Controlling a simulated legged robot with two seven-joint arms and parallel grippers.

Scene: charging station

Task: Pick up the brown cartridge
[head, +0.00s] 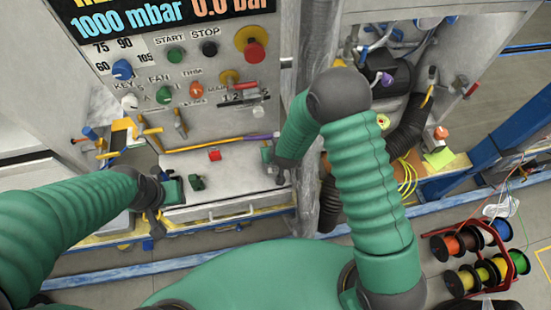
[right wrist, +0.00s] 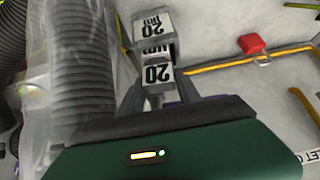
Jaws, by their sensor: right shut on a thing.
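My right gripper (right wrist: 160,90) is shut on a grey block with white "20 µm" labels (right wrist: 157,72), which shows upside down between the fingers in the right wrist view. No brown surface shows on the block there, so I cannot tell whether it is the brown cartridge. In the head view the right gripper (head: 274,165) is at the right end of the grey bench (head: 230,190), and the block is too small to make out. My left gripper (head: 172,189) is over the left part of the bench; its fingers are not clear.
A red block (head: 214,155) lies on the bench and also shows in the right wrist view (right wrist: 252,45). The control panel (head: 150,65) rises behind. A ribbed hose (right wrist: 80,60) hangs close by.

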